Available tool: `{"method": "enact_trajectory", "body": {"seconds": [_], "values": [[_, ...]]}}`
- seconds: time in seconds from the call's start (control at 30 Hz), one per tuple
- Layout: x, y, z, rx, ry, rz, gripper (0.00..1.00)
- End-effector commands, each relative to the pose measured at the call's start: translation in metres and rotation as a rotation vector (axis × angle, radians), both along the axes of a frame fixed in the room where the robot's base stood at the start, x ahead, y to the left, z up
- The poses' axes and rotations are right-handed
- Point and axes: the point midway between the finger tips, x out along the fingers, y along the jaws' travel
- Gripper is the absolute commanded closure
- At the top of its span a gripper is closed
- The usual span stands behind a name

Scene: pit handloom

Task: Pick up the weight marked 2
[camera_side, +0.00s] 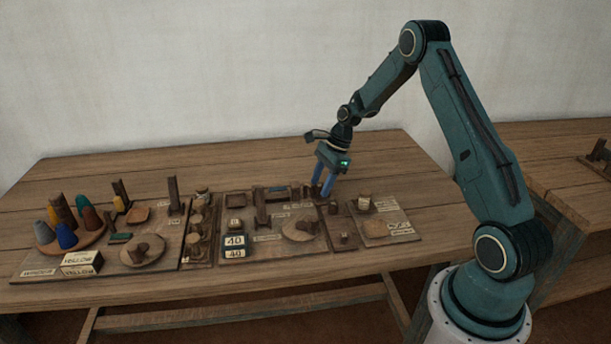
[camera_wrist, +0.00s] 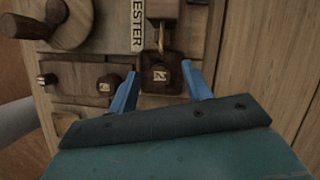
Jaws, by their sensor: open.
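My gripper (camera_side: 322,190) is open, its blue fingers pointing down over the back right part of the middle board. In the wrist view my gripper (camera_wrist: 160,70) has its fingers apart on either side of a dark wooden weight (camera_wrist: 160,84). This weight has a small pale label whose mark looks like a 2, though it is tiny and turned. A metal hook or loop rises above it. I cannot tell whether the fingers touch it. A second labelled wooden piece (camera_wrist: 108,82) lies just left of the left finger. In the side view the fingers hide the weight.
A label ending in "ESTER" (camera_wrist: 137,27) lies beside the hook. A round wooden disc with a knob (camera_side: 302,229) is on the middle board. Coloured cones (camera_side: 66,235) stand at the left on the table (camera_side: 250,290). The table behind the boards is clear.

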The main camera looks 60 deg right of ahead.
Motion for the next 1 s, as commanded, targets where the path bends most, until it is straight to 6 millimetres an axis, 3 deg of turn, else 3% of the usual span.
{"method": "enact_trajectory", "body": {"seconds": [0.23, 0.47, 0.5, 0.8, 1.0], "values": [[0.000, 0.000, 0.000, 0.000, 0.000, 0.000, 0.53], [0.000, 0.000, 0.000, 0.000, -0.001, 0.000, 0.98], [0.000, 0.000, 0.001, 0.000, -0.001, 0.000, 1.00], [0.000, 0.000, 0.003, -0.001, -0.002, 0.000, 1.00], [0.001, -0.001, 0.016, -0.001, -0.003, 0.000, 1.00]]}}
